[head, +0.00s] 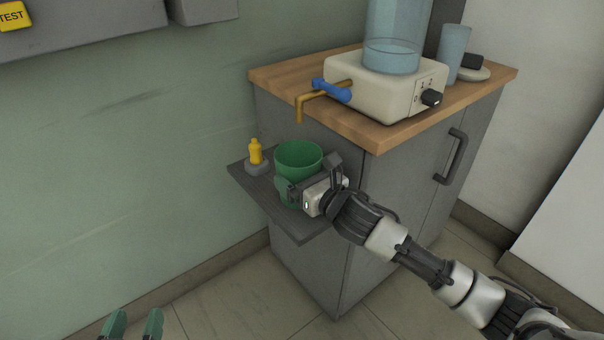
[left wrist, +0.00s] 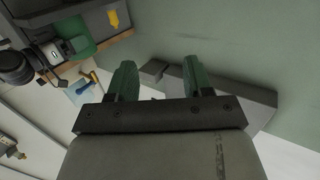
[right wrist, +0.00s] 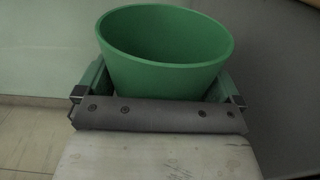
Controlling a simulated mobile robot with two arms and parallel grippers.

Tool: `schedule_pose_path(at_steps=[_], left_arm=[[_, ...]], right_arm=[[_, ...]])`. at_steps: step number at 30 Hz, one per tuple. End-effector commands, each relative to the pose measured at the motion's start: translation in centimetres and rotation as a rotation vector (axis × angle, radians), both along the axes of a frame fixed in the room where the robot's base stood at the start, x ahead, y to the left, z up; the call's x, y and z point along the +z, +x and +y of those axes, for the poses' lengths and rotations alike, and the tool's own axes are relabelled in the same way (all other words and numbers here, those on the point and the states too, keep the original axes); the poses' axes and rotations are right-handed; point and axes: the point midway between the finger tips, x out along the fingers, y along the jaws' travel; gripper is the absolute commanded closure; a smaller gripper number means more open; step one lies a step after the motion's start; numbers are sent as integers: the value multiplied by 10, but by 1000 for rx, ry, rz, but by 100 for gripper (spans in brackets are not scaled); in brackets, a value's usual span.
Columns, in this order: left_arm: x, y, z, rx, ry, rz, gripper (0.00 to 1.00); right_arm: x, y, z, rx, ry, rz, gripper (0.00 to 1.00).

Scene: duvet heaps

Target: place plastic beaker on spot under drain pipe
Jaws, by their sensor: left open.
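A green plastic beaker (head: 299,158) stands upright over the small dark side shelf (head: 304,229). It is below and slightly left of the brass drain pipe (head: 300,110); its base is mostly hidden. My right gripper (head: 300,186) is at the beaker, one finger on each side. In the right wrist view, the empty-looking beaker (right wrist: 165,50) sits between the fingers, and they appear shut on it. My left gripper (head: 134,325) is open and empty, low at the bottom left, away from the shelf. Its spread fingers show in the left wrist view (left wrist: 162,82). No marked spot is visible under the pipe.
The cabinet top (head: 360,128) carries a cream dispenser (head: 380,90) with a blue-handled tap (head: 332,91) and a blue cup (head: 453,52). Floor left of the cabinet is clear.

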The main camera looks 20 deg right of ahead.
Motion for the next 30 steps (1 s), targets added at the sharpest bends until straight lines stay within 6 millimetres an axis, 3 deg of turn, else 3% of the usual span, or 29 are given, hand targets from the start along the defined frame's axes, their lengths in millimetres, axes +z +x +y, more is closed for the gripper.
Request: schedule_pose_path(at_steps=[11, 24, 30], left_arm=[[-4, -1, 1, 1, 9, 38, 49], [-34, -16, 11, 18, 70, 285, 49], [-37, -17, 11, 19, 74, 303, 49]], right_arm=[[3, -6, -3, -1, -2, 2, 0], [3, -89, -32, 1, -3, 2, 0], [3, -108, -40, 0, 0, 1, 0]])
